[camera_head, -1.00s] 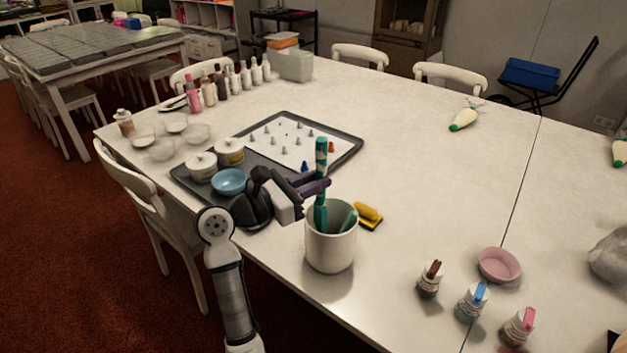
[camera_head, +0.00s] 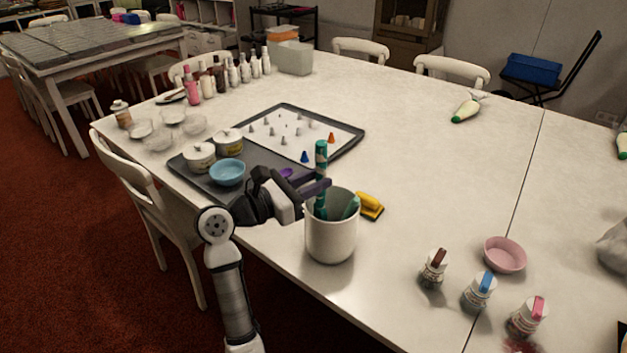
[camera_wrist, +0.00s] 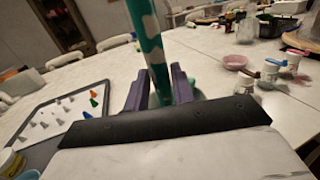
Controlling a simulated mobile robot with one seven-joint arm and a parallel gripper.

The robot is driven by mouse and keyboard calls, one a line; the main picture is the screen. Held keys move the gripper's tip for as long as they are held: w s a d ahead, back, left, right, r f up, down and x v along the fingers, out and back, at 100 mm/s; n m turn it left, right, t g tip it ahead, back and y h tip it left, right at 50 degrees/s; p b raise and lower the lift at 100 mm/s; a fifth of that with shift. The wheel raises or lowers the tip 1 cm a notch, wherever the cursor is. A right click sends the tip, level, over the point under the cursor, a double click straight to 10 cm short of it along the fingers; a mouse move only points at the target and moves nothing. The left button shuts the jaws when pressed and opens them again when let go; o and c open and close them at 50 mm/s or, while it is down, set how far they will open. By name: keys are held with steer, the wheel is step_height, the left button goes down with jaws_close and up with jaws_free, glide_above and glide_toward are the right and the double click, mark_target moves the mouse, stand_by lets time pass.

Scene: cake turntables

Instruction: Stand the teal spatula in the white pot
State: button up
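The teal spatula (camera_head: 321,160), patterned with pale patches, is upright with its lower end inside the white pot (camera_head: 331,236) and its upper part above the rim. My gripper (camera_head: 318,181) is at the pot's rim, its purple fingers on either side of the spatula. In the head view the fingers look spread apart, so it seems open around the spatula. In the wrist view the spatula (camera_wrist: 150,40) passes between the fingers, close to both. Its lower end is hidden by the pot wall. Another teal item (camera_head: 350,207) leans inside the pot.
A yellow-and-black tool (camera_head: 370,206) lies right of the pot. The grey tray (camera_head: 203,183) with white pots and a blue bowl (camera_head: 227,172) is at left. A pink bowl (camera_head: 504,254) and several small bottles stand at right. The table's middle is clear.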

steer(key=o, duration=0.4)
steer(key=b+v, duration=0.4)
steer(key=v, duration=0.9)
steer(key=shift+s+a, duration=0.3)
